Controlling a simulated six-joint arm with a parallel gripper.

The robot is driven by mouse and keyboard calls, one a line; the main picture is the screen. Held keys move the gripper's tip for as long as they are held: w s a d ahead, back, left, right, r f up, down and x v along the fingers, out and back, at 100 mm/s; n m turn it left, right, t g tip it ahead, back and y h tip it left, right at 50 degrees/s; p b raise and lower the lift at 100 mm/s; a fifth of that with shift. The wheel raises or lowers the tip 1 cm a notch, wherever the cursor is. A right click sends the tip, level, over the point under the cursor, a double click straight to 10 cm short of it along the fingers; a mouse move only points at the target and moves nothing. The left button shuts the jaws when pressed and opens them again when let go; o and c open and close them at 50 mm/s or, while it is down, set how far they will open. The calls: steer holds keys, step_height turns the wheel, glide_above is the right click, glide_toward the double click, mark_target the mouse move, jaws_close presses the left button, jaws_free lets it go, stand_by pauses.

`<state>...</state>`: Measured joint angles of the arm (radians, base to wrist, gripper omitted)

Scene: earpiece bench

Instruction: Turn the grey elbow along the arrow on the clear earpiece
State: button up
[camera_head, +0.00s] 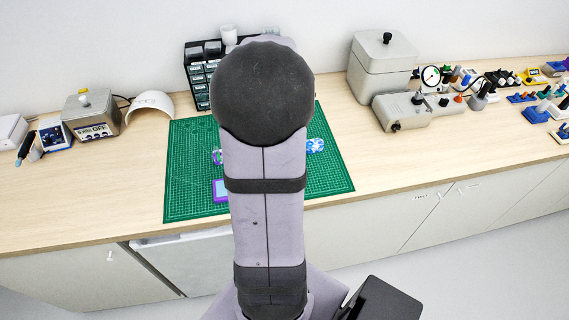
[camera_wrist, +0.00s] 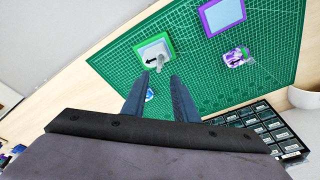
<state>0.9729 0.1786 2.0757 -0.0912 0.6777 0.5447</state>
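In the wrist view a green-edged holder (camera_wrist: 168,41) lies on the green mat with a pale, see-through-looking piece (camera_wrist: 149,48) in it, which appears to be the clear earpiece. A black arrow (camera_wrist: 151,62) on it points left. A small grey elbow (camera_wrist: 160,65) sits at its near edge, beside the arrow. My gripper (camera_wrist: 160,77) is open, its two fingers apart and pointing toward the elbow, with nothing seen held between them. I cannot tell whether the fingertips touch it. In the head view my arm hides the holder and gripper.
A purple-edged tray (camera_wrist: 241,11), a purple-and-white piece (camera_wrist: 237,57) and a small blue piece (camera_wrist: 149,94) lie on the green mat (camera_head: 186,190). A dark drawer rack (camera_head: 198,88) stands behind it. Grey machines (camera_head: 383,68) stand right; a domed white thing (camera_head: 151,104) stands left.

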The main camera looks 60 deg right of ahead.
steer(key=shift+f, duration=0.1)
steer(key=b+x, duration=0.6)
steer(key=x, duration=0.1)
steer(key=shift+a, duration=0.15)
steer(key=shift+b+x, duration=0.75)
steer(key=shift+x, duration=0.7)
steer(key=shift+c, duration=0.7)
jaws_close()
